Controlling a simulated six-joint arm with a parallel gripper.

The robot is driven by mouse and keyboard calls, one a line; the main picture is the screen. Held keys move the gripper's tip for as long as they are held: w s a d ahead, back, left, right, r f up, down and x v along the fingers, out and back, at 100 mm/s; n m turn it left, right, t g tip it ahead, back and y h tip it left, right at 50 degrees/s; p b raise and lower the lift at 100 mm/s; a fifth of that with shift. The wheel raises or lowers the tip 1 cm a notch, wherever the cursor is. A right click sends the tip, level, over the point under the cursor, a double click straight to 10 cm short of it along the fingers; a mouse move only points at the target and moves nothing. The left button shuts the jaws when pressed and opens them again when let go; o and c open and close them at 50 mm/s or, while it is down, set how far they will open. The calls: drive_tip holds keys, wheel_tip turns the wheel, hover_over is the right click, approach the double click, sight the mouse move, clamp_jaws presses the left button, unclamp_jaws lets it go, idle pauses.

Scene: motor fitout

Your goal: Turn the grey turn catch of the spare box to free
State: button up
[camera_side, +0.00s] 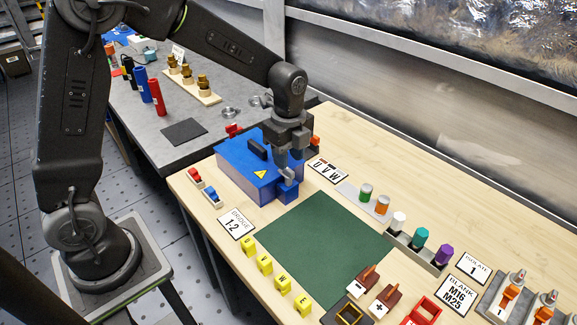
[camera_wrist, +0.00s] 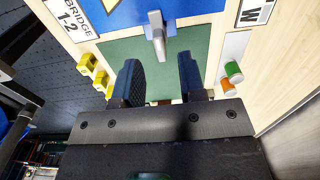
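The spare box is a blue box (camera_side: 240,165) with a black handle and a yellow warning triangle, at the table's back left. A small blue block (camera_side: 288,191) juts from its right end. The grey turn catch (camera_wrist: 157,34) sits there, its lever pointing down the picture in the wrist view; in the side view it is partly hidden by my gripper (camera_side: 287,163). The catch lies just beyond the fingertips, lined up with the gap; I cannot tell any contact.
A green mat (camera_side: 312,245) lies in front of the box, bare near it. Yellow blocks (camera_side: 265,263) line its left edge. Green and orange cylinders (camera_side: 382,204) stand to the right, and a "U V W" card (camera_side: 328,170) lies behind.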

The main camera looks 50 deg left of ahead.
sight(286, 175)
drive_tip(key=shift+f, duration=1.75)
drive_tip(key=shift+c, duration=0.5)
clamp_jaws()
